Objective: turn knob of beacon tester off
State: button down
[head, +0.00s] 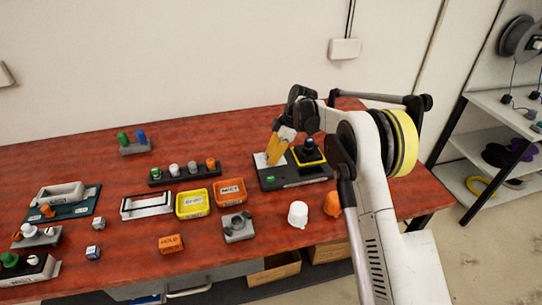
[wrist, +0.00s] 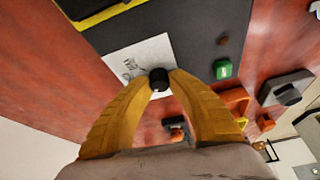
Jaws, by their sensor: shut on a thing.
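The beacon tester seems to be the dark grey panel (head: 300,183) at the right part of the red table. It also shows in the wrist view (wrist: 195,38), with a white label (wrist: 128,60) and a green button (wrist: 222,69). A small round black knob (wrist: 159,79) stands at the label's edge. My gripper (head: 269,160) points down over the panel's left part. In the wrist view, the tips of its yellow fingers (wrist: 159,82) are shut on the knob from both sides. The knob is hidden in the head view, and its pointer direction cannot be told.
A yellow-edged block with a black knob (head: 308,152) stands on the panel, right of my gripper. Yellow (head: 193,204) and orange (head: 230,191) trays, a grey switch box (head: 238,228), a white piece (head: 298,214) and an orange piece (head: 332,204) stand nearby.

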jog(key=shift+n+g, duration=0.3)
jog(key=shift+n, duration=0.5)
jog(key=c, duration=1.2)
grip_release()
jog(key=v, duration=1.2)
jog(key=shift+a, duration=0.15)
